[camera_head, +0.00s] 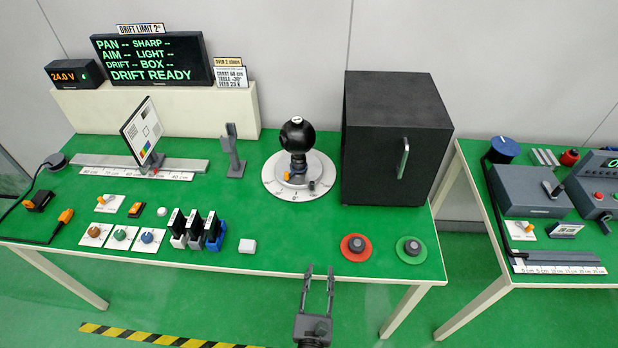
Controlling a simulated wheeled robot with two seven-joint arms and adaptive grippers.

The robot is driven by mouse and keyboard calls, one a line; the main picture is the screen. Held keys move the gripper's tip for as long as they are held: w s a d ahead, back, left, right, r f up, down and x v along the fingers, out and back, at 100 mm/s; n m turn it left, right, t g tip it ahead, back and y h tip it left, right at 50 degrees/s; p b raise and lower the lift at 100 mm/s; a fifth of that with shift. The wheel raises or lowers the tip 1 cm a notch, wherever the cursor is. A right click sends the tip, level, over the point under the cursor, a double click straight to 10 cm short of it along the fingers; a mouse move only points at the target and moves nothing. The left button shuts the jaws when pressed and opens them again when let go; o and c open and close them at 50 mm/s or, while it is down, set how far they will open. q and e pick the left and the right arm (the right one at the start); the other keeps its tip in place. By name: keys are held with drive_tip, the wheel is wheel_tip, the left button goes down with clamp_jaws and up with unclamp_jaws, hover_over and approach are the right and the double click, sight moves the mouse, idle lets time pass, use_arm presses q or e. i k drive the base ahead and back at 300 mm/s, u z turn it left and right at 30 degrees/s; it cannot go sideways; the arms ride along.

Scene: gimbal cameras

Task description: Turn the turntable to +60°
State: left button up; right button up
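The turntable (279,186) is a round white disc with marks around its rim, lying on the green table. A black ball-shaped gimbal camera (297,135) stands upright on it, with an orange part at its base. A small dark knob (311,185) sits at the disc's front right. The angle it is set to is too small to read. My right gripper (320,270) is at the table's front edge, in front of the turntable and apart from it. Its two fingers point away from me, spread with a gap and nothing between them. My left gripper is not in view.
A black box (390,140) with a handle stands right of the turntable. Red (355,247) and green (411,249) round pads lie in front of it. A grey post (232,150) and chart (142,132) stand left. The display (150,58) reads DRIFT READY. Table in front of the turntable is clear.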

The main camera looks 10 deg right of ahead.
sight(312, 176)
drive_tip(key=i, duration=1.05)
